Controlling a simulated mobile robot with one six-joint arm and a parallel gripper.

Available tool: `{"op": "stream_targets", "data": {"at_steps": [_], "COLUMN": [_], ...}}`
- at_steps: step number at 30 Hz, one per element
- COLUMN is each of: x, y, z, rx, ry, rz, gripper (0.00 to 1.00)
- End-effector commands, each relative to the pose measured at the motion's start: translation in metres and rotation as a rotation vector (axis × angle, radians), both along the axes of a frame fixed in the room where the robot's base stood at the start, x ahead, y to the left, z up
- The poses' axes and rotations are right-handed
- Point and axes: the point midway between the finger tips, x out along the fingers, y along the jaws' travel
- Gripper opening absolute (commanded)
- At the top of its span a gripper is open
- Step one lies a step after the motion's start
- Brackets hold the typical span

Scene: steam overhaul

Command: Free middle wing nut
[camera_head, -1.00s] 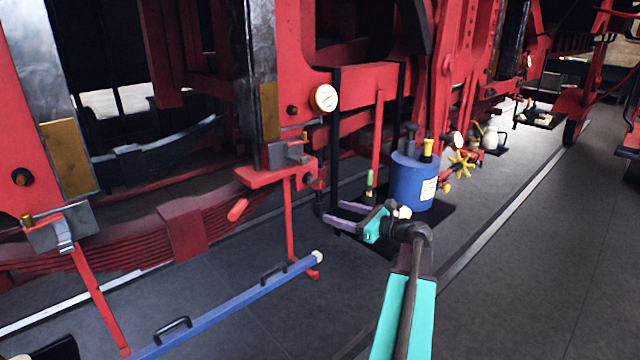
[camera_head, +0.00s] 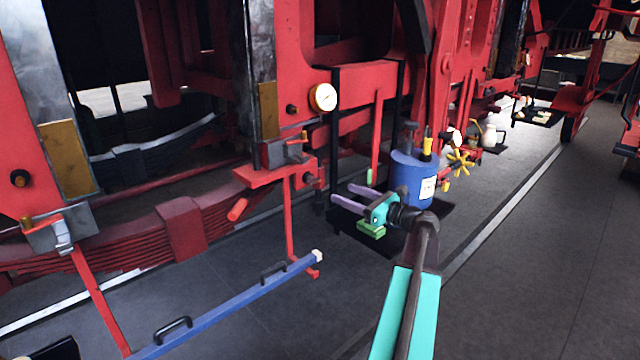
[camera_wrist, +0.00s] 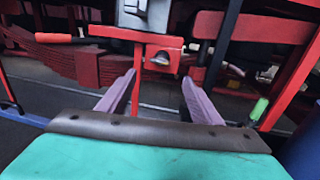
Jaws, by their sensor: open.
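My gripper (camera_head: 342,192) is open, with two lilac fingers spread apart and nothing between them. In the wrist view, the fingers (camera_wrist: 159,78) point toward a red bracket plate. A small grey metal piece on that plate, which may be the wing nut (camera_wrist: 160,58), shows between and just beyond the fingertips. In the head view, the red bracket (camera_head: 265,176) with a grey clamp block (camera_head: 285,152) stands left of my gripper, apart from it. The nut is too small in the head view to tell its shape.
A blue canister (camera_head: 412,180) stands on a dark tray just right of my gripper. A blue bar (camera_head: 235,305) with handles lies below left. A black post (camera_head: 335,135) and a gauge (camera_head: 323,97) are near. A second clamp (camera_head: 60,230) is at the left.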

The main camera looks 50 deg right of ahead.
Motion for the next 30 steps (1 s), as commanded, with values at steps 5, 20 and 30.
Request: {"op": "stream_targets", "data": {"at_steps": [5,20,30], "x": [0.025,0.096,0.117], "y": [0.001,0.006,0.007], "z": [0.002,0.002,0.0], "rx": [0.001,0.001,0.0], "ry": [0.0,0.0,0.0], "rz": [0.002,0.001,-0.002], "gripper": [0.59,0.59,0.59]}}
